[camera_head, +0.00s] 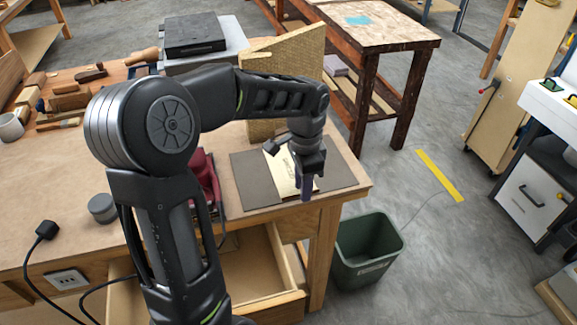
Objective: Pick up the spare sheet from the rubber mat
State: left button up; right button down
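The rubber mat (250,178) is a dark grey rectangle lying at the right end of the workbench. A pale, cream-coloured sheet (281,174) with dark markings lies on the mat. My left gripper (306,194) points down over the right part of the sheet and hides some of it. I cannot tell whether its fingers touch the sheet or whether they are apart. My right gripper is not in view.
A tall yellowish wooden form (296,60) stands behind the mat. A red tool (204,180) stands left of the mat, with a grey round can (102,208) farther left. A drawer (255,266) is open below. A green bin (367,252) stands on the floor.

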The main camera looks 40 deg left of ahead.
pick_arm(q)
jog(key=shift+f, duration=0.4)
grip_shut()
dwell(0.4)
